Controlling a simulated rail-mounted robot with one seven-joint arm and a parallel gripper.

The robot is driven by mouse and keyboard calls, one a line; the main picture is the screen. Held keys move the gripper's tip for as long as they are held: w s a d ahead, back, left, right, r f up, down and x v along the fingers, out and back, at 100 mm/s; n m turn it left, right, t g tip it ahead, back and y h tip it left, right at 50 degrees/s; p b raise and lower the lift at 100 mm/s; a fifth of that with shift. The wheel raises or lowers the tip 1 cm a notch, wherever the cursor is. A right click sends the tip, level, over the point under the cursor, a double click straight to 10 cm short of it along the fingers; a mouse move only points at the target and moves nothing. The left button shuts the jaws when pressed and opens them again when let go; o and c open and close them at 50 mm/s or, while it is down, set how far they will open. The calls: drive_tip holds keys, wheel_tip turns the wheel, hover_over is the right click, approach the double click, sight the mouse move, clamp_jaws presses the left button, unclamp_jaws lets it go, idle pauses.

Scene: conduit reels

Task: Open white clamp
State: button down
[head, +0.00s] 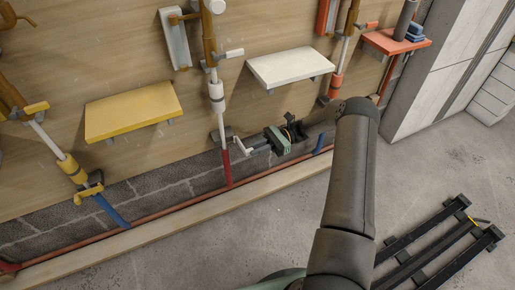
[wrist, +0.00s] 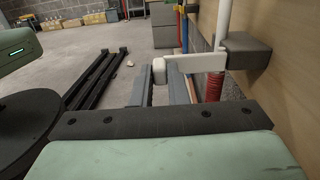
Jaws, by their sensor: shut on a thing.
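The white clamp is the lower clamp on the white vertical pipe, with a grey block (wrist: 248,52) on the wall and a white lever (wrist: 195,63). The lever sticks out from the block to the left in the wrist view, and its rounded end lies between my fingers. In the head view the white lever (head: 240,147) stands out to the right of the pipe. My gripper (head: 257,146) comes from the right at the lever's tip; in the wrist view my gripper (wrist: 161,88) is shut on it. The fingers partly hide the lever's end.
A red corrugated conduit (wrist: 214,88) runs below the clamp. A white shelf (head: 290,66) is above my gripper and a yellow shelf (head: 133,110) is to the left. A wooden kerb (head: 170,222) runs along the floor. Black rails (head: 440,240) lie at lower right.

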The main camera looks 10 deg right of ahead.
drive_tip(key=c, duration=1.4)
unclamp_jaws()
drive_tip(key=p+v, duration=0.1)
drive_tip(key=v, duration=0.6)
drive_tip(key=shift+d, duration=0.2)
drive_tip(key=shift+r, duration=0.1)
